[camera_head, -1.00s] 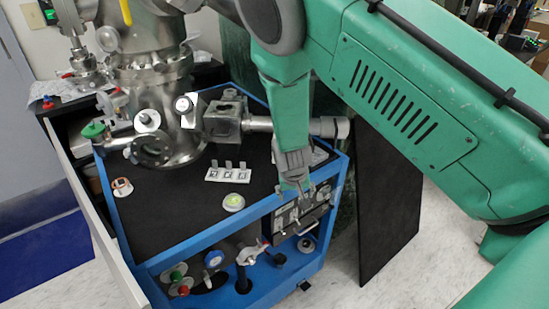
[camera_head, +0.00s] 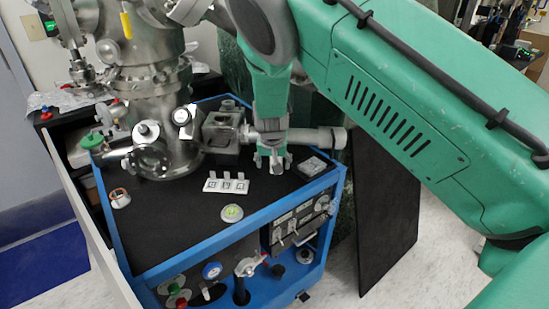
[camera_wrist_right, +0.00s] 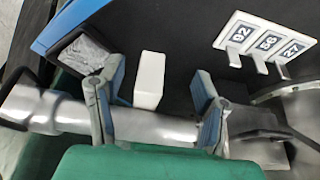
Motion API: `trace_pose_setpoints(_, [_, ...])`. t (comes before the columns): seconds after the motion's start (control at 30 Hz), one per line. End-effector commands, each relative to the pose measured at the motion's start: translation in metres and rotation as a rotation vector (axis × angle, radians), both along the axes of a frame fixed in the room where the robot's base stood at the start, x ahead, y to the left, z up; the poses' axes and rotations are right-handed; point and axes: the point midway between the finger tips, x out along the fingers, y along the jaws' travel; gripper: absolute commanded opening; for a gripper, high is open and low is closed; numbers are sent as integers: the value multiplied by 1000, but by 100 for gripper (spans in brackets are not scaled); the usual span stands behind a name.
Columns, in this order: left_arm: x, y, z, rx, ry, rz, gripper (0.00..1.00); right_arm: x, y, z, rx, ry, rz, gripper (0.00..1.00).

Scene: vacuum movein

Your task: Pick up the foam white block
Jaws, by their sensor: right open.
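The foam white block (camera_wrist_right: 149,80) shows in the right wrist view as a plain white upright piece over the black cart top. It appears between the two fingers of my right gripper (camera_wrist_right: 157,88), nearer the left finger, with room on both sides. The gripper is open and does not hold the block. In the head view my right gripper (camera_head: 274,162) points down low over the cart top, beside the metal tube; the block is mostly hidden by the fingers there. My left gripper is in neither view.
A steel vacuum chamber (camera_head: 155,110) with a side tube (camera_head: 308,139) stands close to the gripper. A small dark grey-topped box (camera_head: 312,166), a white numbered holder (camera_head: 227,184) and a round green-centred level (camera_head: 232,212) sit on the blue-edged cart (camera_head: 165,235).

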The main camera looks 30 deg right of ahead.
Motion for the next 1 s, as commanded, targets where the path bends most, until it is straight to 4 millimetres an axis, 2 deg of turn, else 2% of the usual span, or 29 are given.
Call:
trace_pose_setpoints(0.2, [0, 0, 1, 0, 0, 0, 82, 36, -29, -1, 0, 0, 1, 59])
trace_pose_setpoints(0.43, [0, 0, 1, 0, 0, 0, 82, 69, -52, -1, -1, -1, 1, 59])
trace_pose_setpoints(0.7, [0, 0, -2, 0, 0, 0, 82, 81, -60, -37, -2, 2, 1, 59])
trace_pose_setpoints(1.0, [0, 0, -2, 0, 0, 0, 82, 84, -63, -46, 0, 0, 1, 59])
